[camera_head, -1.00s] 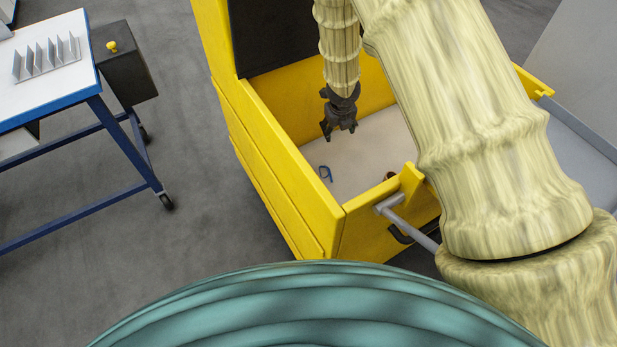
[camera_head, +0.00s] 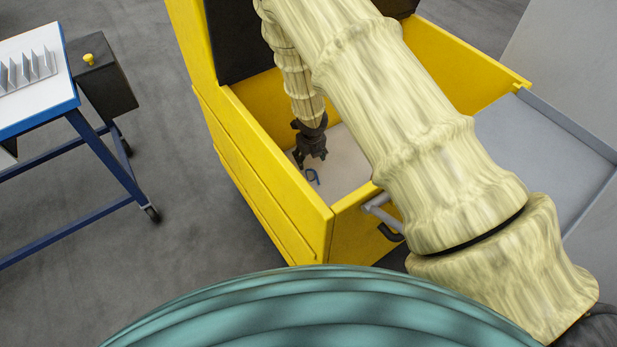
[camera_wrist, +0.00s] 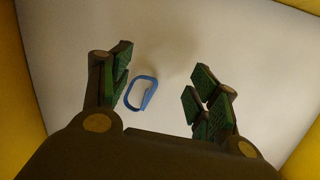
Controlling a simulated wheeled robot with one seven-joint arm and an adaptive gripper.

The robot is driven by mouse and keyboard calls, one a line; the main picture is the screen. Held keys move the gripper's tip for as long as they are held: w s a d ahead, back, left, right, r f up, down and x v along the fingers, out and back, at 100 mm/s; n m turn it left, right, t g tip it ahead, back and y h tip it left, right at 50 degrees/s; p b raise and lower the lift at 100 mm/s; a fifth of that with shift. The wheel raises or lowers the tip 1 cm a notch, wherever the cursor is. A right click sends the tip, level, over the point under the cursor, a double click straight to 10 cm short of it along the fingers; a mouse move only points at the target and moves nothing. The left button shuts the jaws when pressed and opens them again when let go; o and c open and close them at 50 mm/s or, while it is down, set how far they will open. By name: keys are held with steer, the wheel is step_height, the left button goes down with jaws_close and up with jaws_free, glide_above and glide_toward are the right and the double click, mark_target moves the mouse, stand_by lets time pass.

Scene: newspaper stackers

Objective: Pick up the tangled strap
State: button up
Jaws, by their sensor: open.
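The tangled strap (camera_head: 313,177) is a small blue loop lying on the pale floor of the yellow bin. In the wrist view the strap (camera_wrist: 141,93) lies between my two fingers, closer to the left one. My gripper (camera_head: 312,162) hangs inside the bin, close to the strap in the head view. It is open and empty, with green-padded fingers spread wide in the wrist view (camera_wrist: 160,98). The strap appears below the fingertips; the exact height gap cannot be told.
The yellow bin (camera_head: 270,190) has raised walls around my gripper. A silver bar and dark handle (camera_head: 390,232) are at its front. A grey tray (camera_head: 540,150) stands to the right. A blue-framed table (camera_head: 75,105) with a black box (camera_head: 105,88) is at the left.

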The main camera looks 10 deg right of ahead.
mark_target(310, 164)
steer(key=x, duration=0.2)
steer(key=s+x, duration=0.1)
steer(key=x, duration=0.1)
steer(key=shift+f, duration=0.1)
steer(key=shift+c, duration=0.4)
steer(key=c, duration=0.7)
